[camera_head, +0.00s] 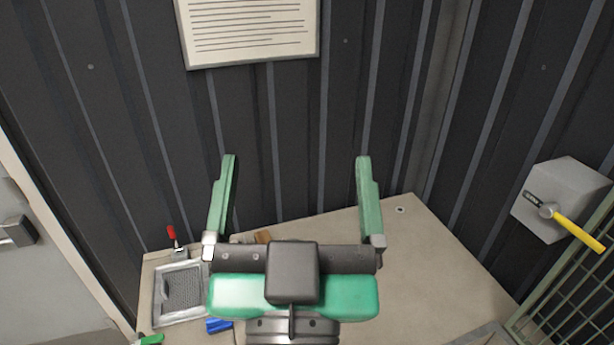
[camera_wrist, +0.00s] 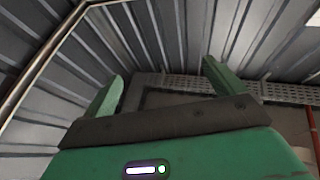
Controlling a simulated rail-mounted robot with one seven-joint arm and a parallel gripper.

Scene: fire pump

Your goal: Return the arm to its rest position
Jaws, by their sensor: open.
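My gripper (camera_head: 295,200) is in the lower middle of the head view, with two green fingers spread wide apart and nothing between them. It is raised in front of the dark ribbed wall, above the beige floor plate (camera_head: 425,255). In the wrist view my gripper (camera_wrist: 160,85) also shows open and empty, with the ribbed ceiling or upper wall (camera_wrist: 160,35) beyond the fingers. My arm hides part of the floor plate.
A grey box with a yellow handle (camera_head: 575,225) is on the right wall, above a green mesh panel (camera_head: 580,290). A grated drain (camera_head: 182,290), a red-handled lever (camera_head: 172,238) and a blue item (camera_head: 218,325) are at lower left. A text sheet (camera_head: 248,28) hangs above.

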